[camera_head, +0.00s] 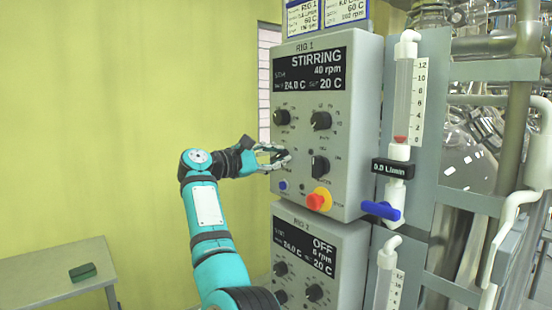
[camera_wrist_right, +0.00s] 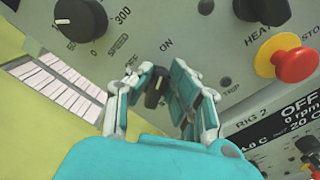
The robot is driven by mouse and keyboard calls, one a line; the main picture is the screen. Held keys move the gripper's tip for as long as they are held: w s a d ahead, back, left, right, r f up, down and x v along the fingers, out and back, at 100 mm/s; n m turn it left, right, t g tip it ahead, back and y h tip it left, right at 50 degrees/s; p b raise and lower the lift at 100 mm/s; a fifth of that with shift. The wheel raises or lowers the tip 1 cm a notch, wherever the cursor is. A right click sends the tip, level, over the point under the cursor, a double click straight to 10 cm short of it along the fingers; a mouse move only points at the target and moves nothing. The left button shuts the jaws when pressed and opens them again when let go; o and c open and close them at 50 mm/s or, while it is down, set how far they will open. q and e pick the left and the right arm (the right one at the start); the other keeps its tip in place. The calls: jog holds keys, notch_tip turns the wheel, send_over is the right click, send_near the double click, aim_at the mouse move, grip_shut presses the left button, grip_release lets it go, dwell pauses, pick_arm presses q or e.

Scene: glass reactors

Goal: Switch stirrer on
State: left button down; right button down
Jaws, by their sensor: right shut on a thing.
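The RIG 1 control box (camera_head: 350,85) is grey, and its display (camera_head: 312,72) reads STIRRING, 40 rpm, 24.0 C, set 20 C. My right gripper (camera_head: 284,157) reaches the lower left of its face from the left. In the right wrist view, the fingers of my right gripper (camera_wrist_right: 157,76) are closed around a small black switch knob (camera_wrist_right: 154,98), with ON printed beside it. The head view hides this knob behind the fingers. A speed knob (camera_wrist_right: 80,20) is close by. My left gripper is not in view.
A red and yellow stop button (camera_head: 318,200) and a black heat knob (camera_head: 320,166) are to the right of my gripper. The RIG 2 box (camera_head: 335,235) below reads OFF. A flowmeter (camera_head: 404,100) with a blue valve handle (camera_head: 381,210) stands right. A side table (camera_head: 50,270) is at left.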

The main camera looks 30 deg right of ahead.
dwell(0.4)
jog(key=c, duration=1.3)
grip_release()
jog(key=shift+o, duration=0.2)
jog(key=shift+a, duration=0.1)
jog(key=s+a, duration=0.1)
jog(key=a, duration=1.1)
jog(key=shift+d, duration=0.1)
